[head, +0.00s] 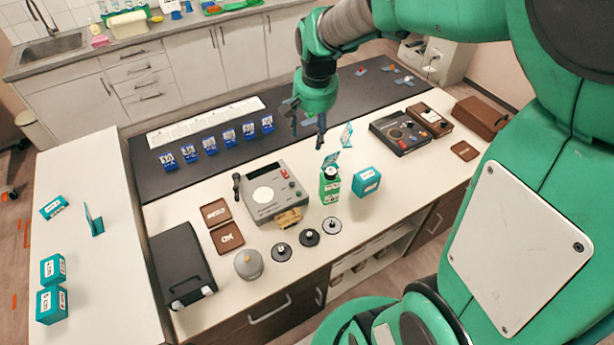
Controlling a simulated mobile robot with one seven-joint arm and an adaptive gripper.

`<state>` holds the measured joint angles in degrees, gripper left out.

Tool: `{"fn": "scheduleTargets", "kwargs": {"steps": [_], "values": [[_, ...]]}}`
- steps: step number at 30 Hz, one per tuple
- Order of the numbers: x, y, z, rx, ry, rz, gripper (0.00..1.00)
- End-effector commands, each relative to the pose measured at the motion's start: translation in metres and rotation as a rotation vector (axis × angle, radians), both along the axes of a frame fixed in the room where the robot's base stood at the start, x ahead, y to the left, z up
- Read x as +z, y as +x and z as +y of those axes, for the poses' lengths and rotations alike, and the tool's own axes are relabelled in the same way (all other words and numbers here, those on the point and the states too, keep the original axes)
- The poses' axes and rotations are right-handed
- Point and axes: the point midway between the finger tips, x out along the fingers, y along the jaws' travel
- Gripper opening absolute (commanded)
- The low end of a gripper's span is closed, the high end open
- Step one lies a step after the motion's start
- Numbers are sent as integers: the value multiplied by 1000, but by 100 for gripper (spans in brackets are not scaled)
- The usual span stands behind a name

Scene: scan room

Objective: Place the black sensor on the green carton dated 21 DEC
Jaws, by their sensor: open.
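A bright green carton (329,189) stands upright near the middle of the white bench. A small dark round piece with a pale top (332,174) appears to rest on it; I cannot tell if this is the black sensor. The carton's date is too small to read. Black round pieces stand on the bench front: a dark one (309,238), and two with pale parts, at left (281,252) and right (332,225). My gripper (308,137) is open, pointing down, above and behind the green carton, apart from it. Nothing shows between its fingers.
A teal carton (366,181) and a teal card (346,135) stand near the green carton. A grey instrument (262,208) is left of it, with a tan block (289,218) in front. A black case (181,262) and grey weight-like piece (248,264) lie left.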

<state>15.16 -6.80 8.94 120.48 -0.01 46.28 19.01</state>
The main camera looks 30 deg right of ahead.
Motion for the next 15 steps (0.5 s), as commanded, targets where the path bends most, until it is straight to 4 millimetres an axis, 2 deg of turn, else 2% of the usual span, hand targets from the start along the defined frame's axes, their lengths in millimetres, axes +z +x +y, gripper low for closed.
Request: {"fn": "scheduleTargets", "kwargs": {"steps": [1,6,15], "values": [[12,-9,10,28,-7,-18,56],[42,-40,39,124,-30,-60,56],[81,-100,84,289,-72,-140,56]]}}
